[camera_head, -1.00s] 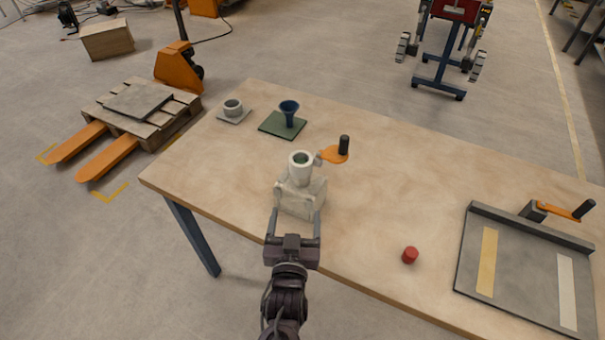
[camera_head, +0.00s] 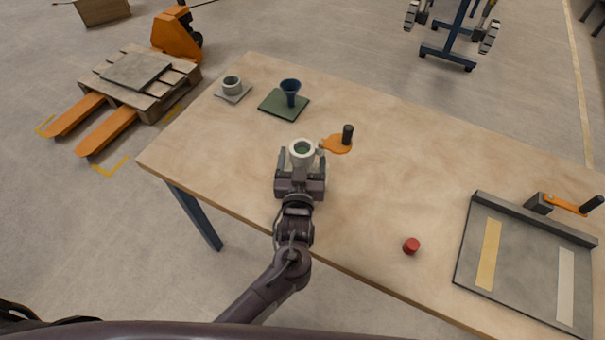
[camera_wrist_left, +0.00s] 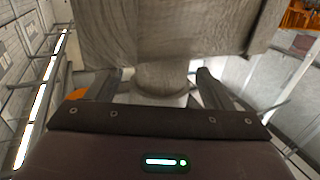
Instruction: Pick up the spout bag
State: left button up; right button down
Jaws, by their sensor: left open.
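The pale spout bag (camera_head: 302,150), with a blocky body and a round open neck, stands upright near the table's left front edge. Its lower part is largely hidden behind my left gripper (camera_head: 302,162) in the head view. The gripper is open, its fingers spread to either side of the bag. In the left wrist view, the bag's textured body (camera_wrist_left: 165,28) fills the top, and its narrower round part shows between the fingers (camera_wrist_left: 162,88). I cannot tell whether the fingers touch it. My right gripper is not in view.
An orange piece with a black knob (camera_head: 347,135) is close to the bag's right. A red cap (camera_head: 411,246) and a grey tray (camera_head: 519,268) lie right. The table's middle is clear.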

pick_arm(q)
grip_shut()
jog(key=shift+w+r, duration=0.1)
dwell(0.7)
